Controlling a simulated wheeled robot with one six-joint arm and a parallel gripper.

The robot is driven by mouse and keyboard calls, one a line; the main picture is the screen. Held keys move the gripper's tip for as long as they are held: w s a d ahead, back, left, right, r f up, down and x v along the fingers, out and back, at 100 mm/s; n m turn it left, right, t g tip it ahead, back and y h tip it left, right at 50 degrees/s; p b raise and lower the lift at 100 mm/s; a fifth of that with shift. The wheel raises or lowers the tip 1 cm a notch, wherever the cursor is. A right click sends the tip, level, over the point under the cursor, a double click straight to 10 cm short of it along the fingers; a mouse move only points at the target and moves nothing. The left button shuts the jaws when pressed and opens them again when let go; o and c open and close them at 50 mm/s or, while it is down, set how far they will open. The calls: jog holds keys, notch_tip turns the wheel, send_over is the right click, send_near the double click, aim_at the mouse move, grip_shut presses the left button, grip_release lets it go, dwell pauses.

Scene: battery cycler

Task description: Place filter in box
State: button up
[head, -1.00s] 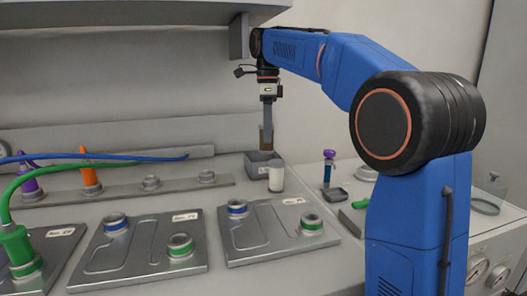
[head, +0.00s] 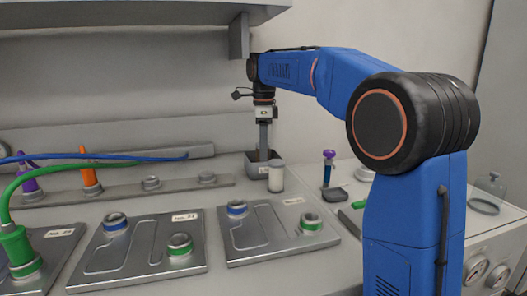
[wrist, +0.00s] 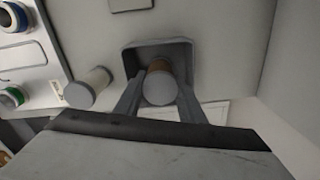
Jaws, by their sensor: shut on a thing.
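My gripper (head: 263,150) points straight down into a small grey open-topped box (head: 249,167) at the back of the bench. Its two fingers (wrist: 160,80) are shut on the filter (wrist: 158,88), a short cylinder with a pale grey end and a brown side, as the wrist view shows. In the wrist view the filter lies within the outline of the box (wrist: 187,52), between its walls. In the head view the filter is mostly hidden by the box and fingers. I cannot tell whether it touches the box floor.
A white cylinder (head: 276,178) stands right beside the box, at its front right; it also shows in the wrist view (wrist: 88,88). Flat metal panels (head: 262,242) with ringed ports lie in front. A purple-topped tool (head: 328,168) stands to the right. A shelf (head: 130,15) hangs above.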

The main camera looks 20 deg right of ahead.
jog(key=shift+f, duration=0.2)
jog(key=shift+f, duration=0.15)
jog(key=o, duration=1.1)
jog(key=shift+c, duration=0.2)
notch_tip(320, 180, up, 7)
jog(key=shift+f, duration=0.2)
jog(key=shift+r, duration=0.6)
